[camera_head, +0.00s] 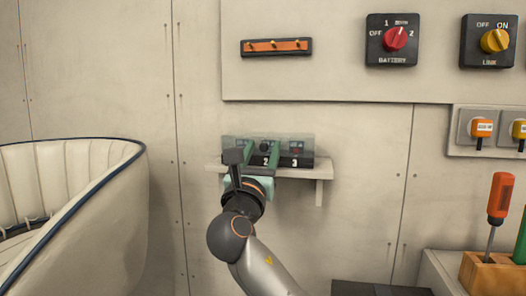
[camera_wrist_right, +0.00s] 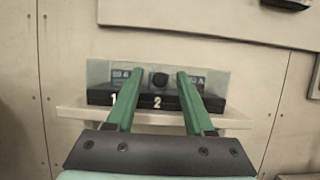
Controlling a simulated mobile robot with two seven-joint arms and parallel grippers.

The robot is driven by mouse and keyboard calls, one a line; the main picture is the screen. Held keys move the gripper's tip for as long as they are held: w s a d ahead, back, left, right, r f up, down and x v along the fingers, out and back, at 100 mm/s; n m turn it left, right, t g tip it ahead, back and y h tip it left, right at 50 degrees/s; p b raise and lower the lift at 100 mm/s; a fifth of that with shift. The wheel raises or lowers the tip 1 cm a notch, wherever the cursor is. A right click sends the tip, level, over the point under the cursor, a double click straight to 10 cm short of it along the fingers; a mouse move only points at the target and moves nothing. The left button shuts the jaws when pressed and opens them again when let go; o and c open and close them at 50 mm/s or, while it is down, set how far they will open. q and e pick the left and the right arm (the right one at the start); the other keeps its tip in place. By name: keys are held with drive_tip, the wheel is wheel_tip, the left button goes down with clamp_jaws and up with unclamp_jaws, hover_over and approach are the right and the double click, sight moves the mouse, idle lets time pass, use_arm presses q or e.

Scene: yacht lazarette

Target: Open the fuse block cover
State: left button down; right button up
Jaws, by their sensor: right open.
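The fuse block (camera_head: 297,161) is a black block marked with numbers, sitting on a small white wall shelf. A clear cover (camera_head: 305,143) stands over it and looks closed; it also shows in the right wrist view (camera_wrist_right: 218,80). My right gripper (camera_head: 258,150) is in front of the block, with green fingers. I cannot tell how far the fingertips are from the cover. My left gripper is not in view.
The shelf (camera_head: 311,173) juts from the wall. A key rack (camera_head: 276,47), a red battery switch (camera_head: 395,40) and a yellow link switch (camera_head: 490,41) are above. A cream padded seat (camera_head: 110,220) is at left. A screwdriver (camera_head: 499,200) stands in a wooden holder at right.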

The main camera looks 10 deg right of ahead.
clamp_jaws()
idle(1.3)
